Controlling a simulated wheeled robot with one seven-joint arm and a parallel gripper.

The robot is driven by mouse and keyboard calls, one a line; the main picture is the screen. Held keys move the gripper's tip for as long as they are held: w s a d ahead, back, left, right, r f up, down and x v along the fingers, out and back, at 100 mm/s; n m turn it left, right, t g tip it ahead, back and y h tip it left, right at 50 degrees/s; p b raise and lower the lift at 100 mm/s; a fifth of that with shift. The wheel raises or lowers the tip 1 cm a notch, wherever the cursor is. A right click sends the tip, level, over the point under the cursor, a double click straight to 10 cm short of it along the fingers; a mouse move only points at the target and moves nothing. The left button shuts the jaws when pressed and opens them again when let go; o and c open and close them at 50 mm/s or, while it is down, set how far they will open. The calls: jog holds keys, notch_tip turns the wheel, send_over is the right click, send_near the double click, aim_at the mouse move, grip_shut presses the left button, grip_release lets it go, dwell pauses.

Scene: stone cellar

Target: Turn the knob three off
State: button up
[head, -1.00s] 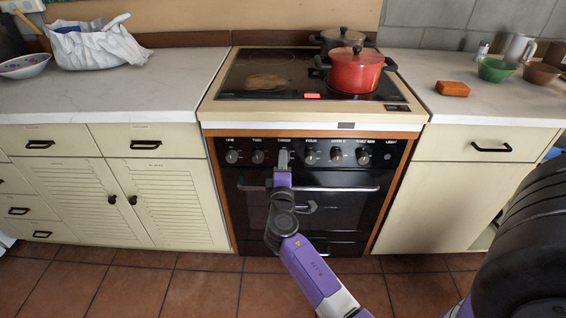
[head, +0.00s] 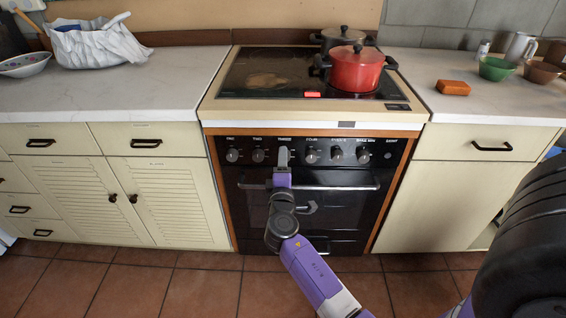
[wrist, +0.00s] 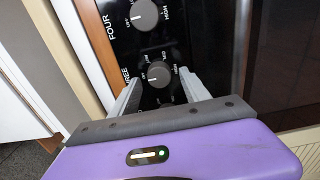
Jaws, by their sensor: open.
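Knob three is the round grey knob (wrist: 158,74) with a pale mark, on the black front panel (head: 375,146) of the stove; its label is partly covered in the wrist view. My gripper (head: 283,156) is in front of it in the head view and hides it there. In the wrist view my gripper (wrist: 159,82) is open, with one finger on each side of knob three. I cannot tell whether the fingers touch it.
Knob four (wrist: 145,14) is close by; it also shows in the head view (head: 312,156). Knob two (head: 257,156) is on the other side. The oven handle (head: 335,188) runs below. A red pot (head: 356,71) and a dark pot (head: 340,37) stand on the hob (head: 245,75).

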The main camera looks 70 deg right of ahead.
jog(key=v, duration=0.7)
jog(key=shift+a, duration=0.1)
dwell(0.4)
